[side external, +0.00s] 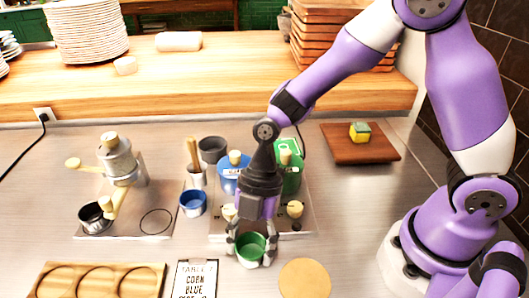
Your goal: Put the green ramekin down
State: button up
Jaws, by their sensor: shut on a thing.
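The green ramekin (251,247) is a small round cup. My gripper (251,251) points down with its fingers on either side of the ramekin and is shut on it. The ramekin looks upright, in front of the metal plate that carries a blue pot (229,178) and a green pot (290,176). Whether its base touches the counter cannot be told from this view.
A blue ramekin (193,204) and a grey cup (212,150) stand left of the plate. A wooden board with round recesses (150,284), a card (196,280) and a tan disc (305,279) lie in front. A wooden board (361,150) holds a yellow-green block.

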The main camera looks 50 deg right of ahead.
jog(key=shift+f, duration=0.15)
jog(key=o, duration=1.2)
jog(key=shift+c, duration=0.2)
jog(key=v, duration=1.2)
jog(key=s+d+r+m+t+h, duration=0.2)
jog(key=d+m, duration=0.4)
jog(key=m, duration=0.5)
jog(key=s+d+r+m+t+h, duration=0.2)
jog(key=d+m+t, duration=0.3)
jog(key=m, duration=0.6)
jog(key=shift+s+d+r+m, duration=0.3)
jog(key=shift+s+d+r, duration=0.35)
jog(key=shift+d+r, duration=0.2)
jog(key=shift+a, duration=0.1)
